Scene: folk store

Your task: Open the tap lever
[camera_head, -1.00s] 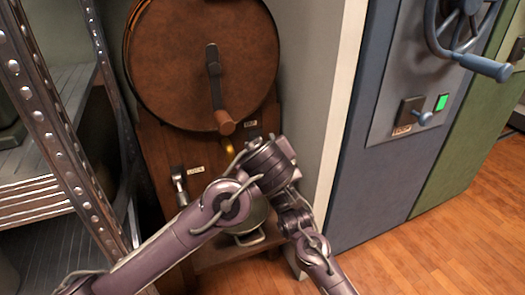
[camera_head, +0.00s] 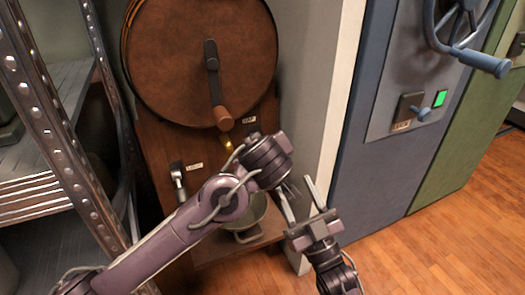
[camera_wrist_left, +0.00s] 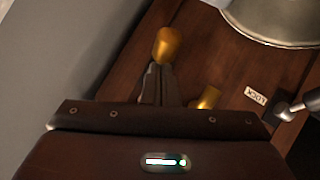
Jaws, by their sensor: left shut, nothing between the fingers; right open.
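In the left wrist view a brass knob (camera_wrist_left: 167,45), probably the tap lever, stands out from the wooden panel. A second short brass piece (camera_wrist_left: 208,97) is beside it. My left gripper (camera_wrist_left: 155,70) is shut and empty, its fingertips right by the knob; I cannot tell whether they touch. In the head view a brass piece (camera_head: 228,143) shows below the crank, and my left wrist covers much of the tap area and the left fingers. My right gripper (camera_head: 294,186) is open and empty, pointing up just right of the left wrist.
A wooden disc (camera_head: 190,60) with a crank handle (camera_head: 222,117) is above. A metal pot (camera_head: 252,217) stands on a low shelf. A small lever (camera_head: 177,172) is at the left. A metal rack (camera_head: 45,120) and a blue cabinet (camera_head: 365,160) flank the panel. Floor at right is clear.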

